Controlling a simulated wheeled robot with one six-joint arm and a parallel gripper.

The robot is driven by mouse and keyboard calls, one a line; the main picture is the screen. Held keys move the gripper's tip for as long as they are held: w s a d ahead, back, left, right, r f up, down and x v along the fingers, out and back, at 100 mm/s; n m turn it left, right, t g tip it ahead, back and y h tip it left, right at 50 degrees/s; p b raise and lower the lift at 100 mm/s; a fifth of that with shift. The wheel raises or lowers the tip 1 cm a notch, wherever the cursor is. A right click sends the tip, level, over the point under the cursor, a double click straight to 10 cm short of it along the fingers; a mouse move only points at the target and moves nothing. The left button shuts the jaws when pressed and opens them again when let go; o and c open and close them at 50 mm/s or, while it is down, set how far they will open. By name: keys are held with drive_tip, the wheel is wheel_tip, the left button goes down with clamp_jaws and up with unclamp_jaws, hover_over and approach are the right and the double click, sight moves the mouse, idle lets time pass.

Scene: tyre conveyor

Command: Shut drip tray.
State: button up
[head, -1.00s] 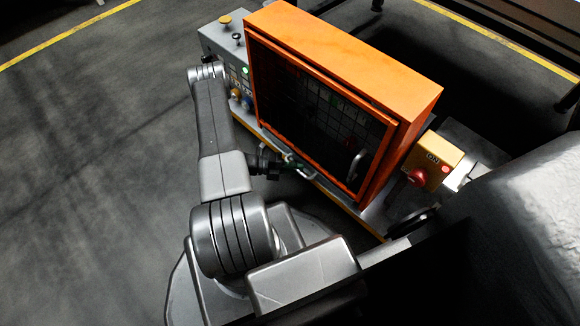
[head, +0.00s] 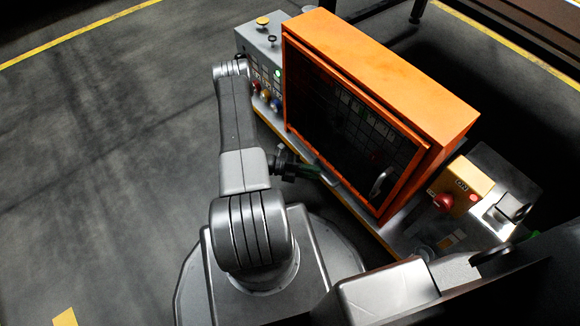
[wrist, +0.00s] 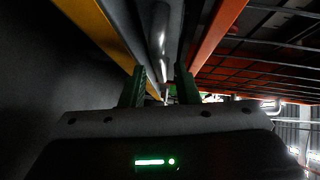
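My gripper (wrist: 160,68) shows two green fingers, apart, with a gap between them. In the head view my gripper (head: 318,173) is low at the front of the orange cabinet (head: 390,75), close to its lower front edge and partly hidden by my arm. In the wrist view a silver bar (wrist: 160,35) runs away beyond the gap between the fingers. I cannot tell whether the fingers touch it. The drip tray cannot be clearly made out in either view, so how far it is open does not show.
A grey control box (head: 262,50) with knobs stands left of the cabinet. A yellow box with a red knob (head: 462,187) is on the right. A yellow-edged base (wrist: 95,30) runs below the cabinet. The floor (head: 110,150) at left is clear.

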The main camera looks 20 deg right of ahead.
sight(320, 175)
drive_tip(key=p+v, duration=0.1)
drive_tip(key=v, duration=0.9)
drive_tip(key=shift+a, duration=0.25)
drive_tip(key=b+x, duration=0.2)
drive_tip(key=x, duration=1.2)
drive_tip(key=shift+w, duration=0.1)
drive_tip(key=shift+w+a, duration=0.1)
drive_tip(key=shift+a, duration=0.05)
drive_tip(key=shift+a+r, duration=0.1)
